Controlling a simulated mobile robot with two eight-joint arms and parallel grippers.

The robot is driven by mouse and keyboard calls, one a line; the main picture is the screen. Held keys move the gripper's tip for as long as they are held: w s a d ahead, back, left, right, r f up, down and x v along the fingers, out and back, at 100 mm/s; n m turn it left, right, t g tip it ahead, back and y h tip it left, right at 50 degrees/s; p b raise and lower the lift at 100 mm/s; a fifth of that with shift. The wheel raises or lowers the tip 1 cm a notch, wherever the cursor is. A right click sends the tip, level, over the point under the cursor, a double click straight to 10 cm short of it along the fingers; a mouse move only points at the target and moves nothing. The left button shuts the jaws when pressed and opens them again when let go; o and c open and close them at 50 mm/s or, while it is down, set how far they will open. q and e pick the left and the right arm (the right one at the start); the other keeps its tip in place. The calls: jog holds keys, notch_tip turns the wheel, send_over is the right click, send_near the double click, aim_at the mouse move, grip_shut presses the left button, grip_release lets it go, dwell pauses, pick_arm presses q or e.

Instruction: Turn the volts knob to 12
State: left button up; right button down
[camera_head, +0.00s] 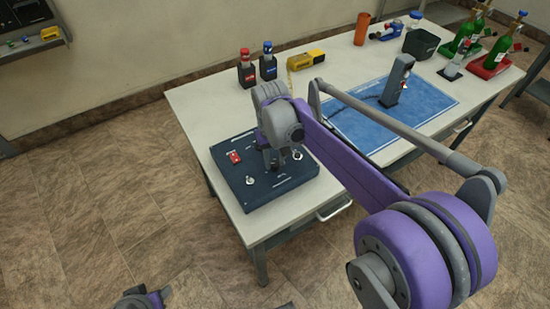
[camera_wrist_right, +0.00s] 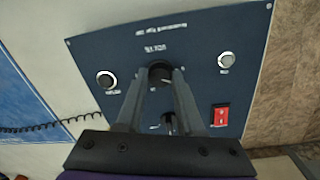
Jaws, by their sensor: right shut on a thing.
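The dark blue control box (camera_head: 262,192) sits at the near left corner of the white table. My right gripper (camera_wrist_right: 160,76) reaches down to it and is shut on a black knob (camera_wrist_right: 160,70) on its top panel. One finger is on each side of this knob. A blurred white label stands by the knob; I cannot read its setting. A second black knob (camera_wrist_right: 168,118) shows between the fingers, nearer the palm. In the head view my right gripper (camera_head: 272,162) partly hides the panel.
The panel also has a red switch (camera_wrist_right: 220,115) and silver fittings to the left (camera_wrist_right: 105,80) and right (camera_wrist_right: 227,60). Two dark bottles, red-capped (camera_head: 246,70) and blue-capped (camera_head: 267,63), stand behind the box. A blue mat (camera_head: 350,122) lies to its right.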

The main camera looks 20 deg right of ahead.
aim_at(273, 163)
jog(key=m+p, duration=0.1)
jog(key=m, duration=0.5)
jog(key=shift+m, duration=0.3)
dwell(0.4)
jog(key=c, duration=0.5)
grip_release()
jog(key=shift+c, duration=0.2)
notch_tip(273, 163, up, 11)
jog(key=p, duration=0.1)
jog(key=shift+w+a, duration=0.15)
jog(key=shift+a, duration=0.05)
jog(key=shift+f, duration=0.1)
jog(key=s+a+f+n+t+p, duration=0.1)
jog(key=s+f+n+t+p, duration=0.1)
jog(key=s, duration=0.8)
jog(key=s+a+f+n+t+p, duration=0.1)
jog(key=s+f+n+t+p, duration=0.2)
jog(key=s+n, duration=0.3)
jog(key=s+f, duration=0.1)
jog(key=s, duration=0.2)
jog(key=shift+s+a+f+y, duration=0.3)
jog(key=shift+s+a, duration=0.1)
